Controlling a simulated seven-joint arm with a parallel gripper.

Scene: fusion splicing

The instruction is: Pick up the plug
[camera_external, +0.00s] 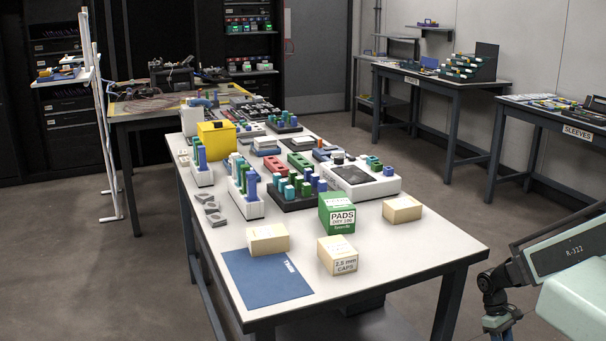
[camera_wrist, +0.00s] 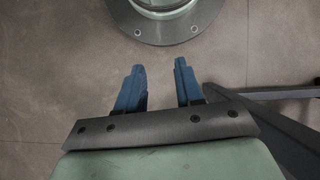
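My gripper (camera_wrist: 159,66) shows in the wrist view with two blue fingers apart and nothing between them. It is over bare floor, away from the worktable. In the outside view my arm is at the lower right, beyond the table's right edge. I cannot single out the plug with certainty. Small blue, teal and green upright pieces stand in a white rack (camera_external: 244,204), a black tray (camera_external: 290,203) and a smaller white rack (camera_external: 202,178) on the table. They are too small to identify. No such piece shows in the wrist view.
The long white worktable (camera_external: 400,240) carries a yellow box (camera_external: 216,140), a green PADS box (camera_external: 338,213), cream boxes (camera_external: 402,209) and a blue mat (camera_external: 262,282) near its front. Its front right corner is clear. Side benches (camera_external: 440,83) stand along the right wall.

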